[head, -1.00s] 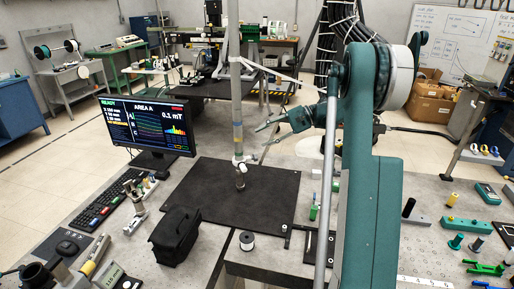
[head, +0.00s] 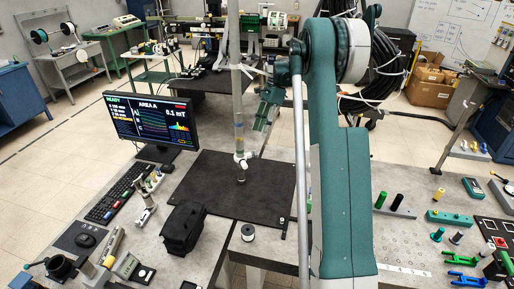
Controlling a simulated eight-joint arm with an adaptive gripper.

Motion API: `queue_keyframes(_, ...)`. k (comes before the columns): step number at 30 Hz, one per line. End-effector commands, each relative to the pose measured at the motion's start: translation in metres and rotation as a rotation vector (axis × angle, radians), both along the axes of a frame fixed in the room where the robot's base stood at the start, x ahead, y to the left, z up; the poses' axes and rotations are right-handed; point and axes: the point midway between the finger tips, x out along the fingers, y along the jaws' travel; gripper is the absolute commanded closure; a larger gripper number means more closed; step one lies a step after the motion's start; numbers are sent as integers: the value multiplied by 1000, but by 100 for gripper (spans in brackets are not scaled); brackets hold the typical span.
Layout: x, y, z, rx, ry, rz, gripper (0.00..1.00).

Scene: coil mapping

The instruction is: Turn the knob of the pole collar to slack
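The pole (head: 236,95) stands upright over a black mat (head: 205,185). A white collar (head: 240,156) sits on it low down, just above the mat. Its knob is too small to make out clearly. My gripper (head: 259,127) is right of the pole and above the collar, pointing down. It is apart from the collar. The fingers are small and seen partly edge-on, so their opening cannot be judged.
A monitor (head: 151,119) and keyboard (head: 116,194) are left of the pole. Coloured parts, including a green block (head: 449,218), lie on the right. Bare mat surrounds the pole's foot.

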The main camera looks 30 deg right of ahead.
Motion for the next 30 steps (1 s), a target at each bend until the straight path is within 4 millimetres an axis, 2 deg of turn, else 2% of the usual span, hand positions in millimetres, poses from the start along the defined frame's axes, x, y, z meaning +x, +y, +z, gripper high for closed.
queue_keyframes(1, 1, 0, 2, -13, 12, -9, 64)
queue_keyframes(3, 0, -1, -15, -9, 9, -7, 64)
queue_keyframes(10, 0, 0, -45, -8, 8, -7, 64)
queue_keyframes(30, -1, 3, -57, -7, 7, -5, 64)
